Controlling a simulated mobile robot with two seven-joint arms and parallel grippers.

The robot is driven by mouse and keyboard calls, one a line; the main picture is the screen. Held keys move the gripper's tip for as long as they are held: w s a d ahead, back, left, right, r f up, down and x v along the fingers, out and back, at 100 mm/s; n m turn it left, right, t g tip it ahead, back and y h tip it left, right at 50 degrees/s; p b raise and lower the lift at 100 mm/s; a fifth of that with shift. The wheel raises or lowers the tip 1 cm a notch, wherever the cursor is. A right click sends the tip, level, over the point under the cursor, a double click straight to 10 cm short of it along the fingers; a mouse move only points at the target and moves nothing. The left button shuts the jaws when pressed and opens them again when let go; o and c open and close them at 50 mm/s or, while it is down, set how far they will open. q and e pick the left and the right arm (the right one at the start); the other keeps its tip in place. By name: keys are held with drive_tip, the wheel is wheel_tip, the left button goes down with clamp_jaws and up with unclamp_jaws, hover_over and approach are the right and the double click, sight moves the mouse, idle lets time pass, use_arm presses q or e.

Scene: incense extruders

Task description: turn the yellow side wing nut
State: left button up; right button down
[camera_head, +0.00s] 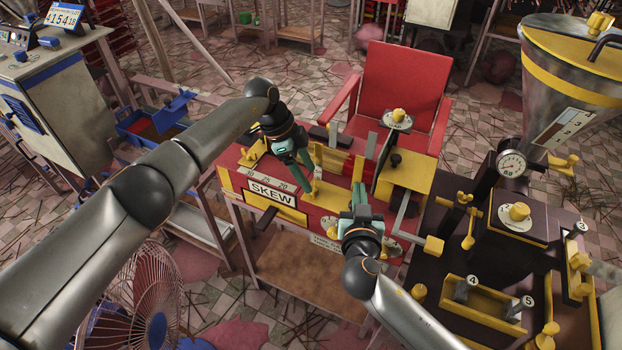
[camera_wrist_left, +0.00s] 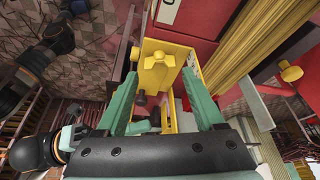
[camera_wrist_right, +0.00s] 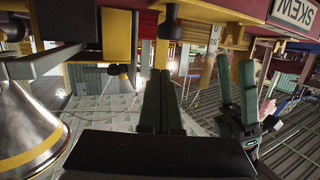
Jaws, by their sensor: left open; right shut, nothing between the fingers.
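A yellow wing nut (camera_wrist_left: 160,60) sits on the end of a yellow block (camera_wrist_left: 182,86) in the left wrist view. My left gripper (camera_wrist_left: 158,74) is open, with one finger on each side of the nut in that view; I cannot tell whether either finger touches it. In the head view the left gripper (camera_head: 299,172) is over the front of the red SKEW machine (camera_head: 330,222), and its fingers partly hide the yellow parts there. My right gripper (camera_head: 360,197) is shut and empty at the machine's front right; its closed fingers also show in the right wrist view (camera_wrist_right: 160,85).
A dark bench (camera_head: 480,255) with yellow fittings and a gauge (camera_head: 511,163) stands at the right, beneath a large metal hopper (camera_head: 570,85). A red chair (camera_head: 402,85) is behind the machine. A wire fan (camera_head: 140,300) stands at the lower left.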

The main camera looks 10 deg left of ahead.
use_arm(q)
drive_tip(key=v, duration=0.8)
drive_tip(key=shift+a+r, duration=0.2)
drive_tip(key=shift+r, duration=0.1)
drive_tip(key=shift+c, duration=0.3)
